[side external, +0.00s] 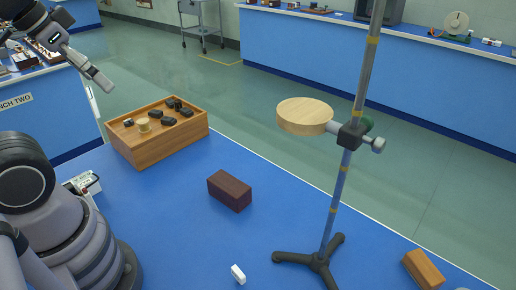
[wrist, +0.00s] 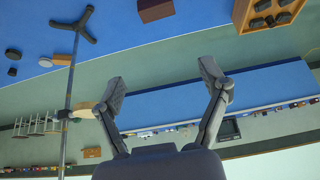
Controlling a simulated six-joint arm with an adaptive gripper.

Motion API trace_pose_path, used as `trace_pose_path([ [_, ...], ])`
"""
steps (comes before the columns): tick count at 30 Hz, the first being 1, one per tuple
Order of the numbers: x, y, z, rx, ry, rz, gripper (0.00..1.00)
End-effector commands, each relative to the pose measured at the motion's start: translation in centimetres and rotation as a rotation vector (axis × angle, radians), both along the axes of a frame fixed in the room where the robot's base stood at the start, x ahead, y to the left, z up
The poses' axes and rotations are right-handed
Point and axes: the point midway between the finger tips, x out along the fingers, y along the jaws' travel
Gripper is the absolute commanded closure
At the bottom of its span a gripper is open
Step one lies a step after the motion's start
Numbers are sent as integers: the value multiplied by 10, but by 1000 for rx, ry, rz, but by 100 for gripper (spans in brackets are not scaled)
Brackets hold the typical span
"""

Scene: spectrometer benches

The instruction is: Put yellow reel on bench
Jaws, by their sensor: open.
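A small pale yellow reel (side external: 143,125) stands in the near left part of a wooden box (side external: 160,148), with several dark pieces beside it. The box rests on the blue bench top (side external: 262,235) at its far left. My gripper (side external: 100,82) is open and empty, in the air to the upper left of the box in the side view. In the wrist view, my gripper (wrist: 162,82) has its two fingers spread with nothing between them. The box (wrist: 242,14) is cut off at the top right there, and I cannot make out the reel.
A retort stand (side external: 340,185) on the bench holds a round wooden platform (side external: 304,115) in a clamp. A dark brown block (side external: 229,191), a small white piece (side external: 238,274) and an orange-brown block (side external: 423,269) lie on the bench. Clear blue surface lies between them.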

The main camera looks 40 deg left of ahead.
Motion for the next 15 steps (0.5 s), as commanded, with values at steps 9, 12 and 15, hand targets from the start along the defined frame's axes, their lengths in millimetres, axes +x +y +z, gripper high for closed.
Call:
trace_pose_path([
  [9, -5, -1, 0, -2, 8, -5, 22],
  [12, -5, -1, 0, -1, 8, -5, 22],
  [15, 0, 1, 2, 3, 14, -1, 22],
])
